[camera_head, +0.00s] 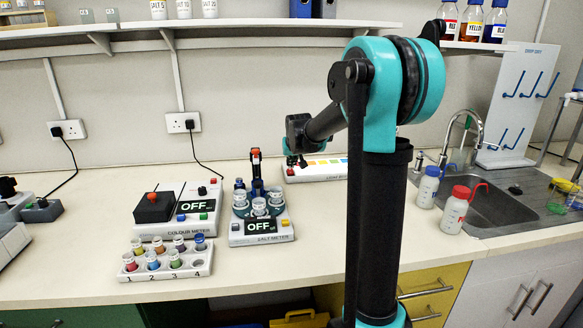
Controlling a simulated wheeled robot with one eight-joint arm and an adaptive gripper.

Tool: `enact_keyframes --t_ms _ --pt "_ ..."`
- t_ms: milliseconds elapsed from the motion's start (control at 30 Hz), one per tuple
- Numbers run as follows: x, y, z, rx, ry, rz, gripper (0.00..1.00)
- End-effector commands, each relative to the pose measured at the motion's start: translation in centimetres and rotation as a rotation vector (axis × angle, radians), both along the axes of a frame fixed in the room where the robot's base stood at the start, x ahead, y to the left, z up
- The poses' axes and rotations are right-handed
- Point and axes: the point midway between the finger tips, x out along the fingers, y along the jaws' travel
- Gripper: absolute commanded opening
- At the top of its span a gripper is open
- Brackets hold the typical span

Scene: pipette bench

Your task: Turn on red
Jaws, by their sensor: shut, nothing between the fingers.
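A white panel (318,173) with a row of coloured squares lies at the back of the bench, its right end hidden behind my arm. A small red button (290,172) shows at its left front. The colour meter (178,215) has a red button (202,190) and a display reading OFF. My gripper (297,162) is small and dark in this view. It is shut and empty, over or beside the panel's left end; I cannot tell whether it touches.
A white rack (168,269) of coloured vials stands in front of the colour meter. A white blue-capped bottle (427,190) and a red-capped one (455,212) stand left of the sink (490,200). My arm blocks the bench's middle right. Shelves run along the wall above.

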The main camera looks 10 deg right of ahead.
Motion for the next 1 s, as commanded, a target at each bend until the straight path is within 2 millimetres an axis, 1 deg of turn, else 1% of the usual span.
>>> enact_keyframes --t_ms 133,500,633,733,1000 --pt "0.4 -0.1 2.8 0.000 0.000 0.000 0.00" --pt "-4.9 -0.1 6.8 0.000 0.000 0.000 0.00" --pt "-6.3 -0.1 7.8 0.000 0.000 0.000 0.00" --pt "-6.9 -0.1 8.4 0.000 0.000 0.000 0.00" --pt "-7.5 -0.1 8.8 0.000 0.000 0.000 0.00"
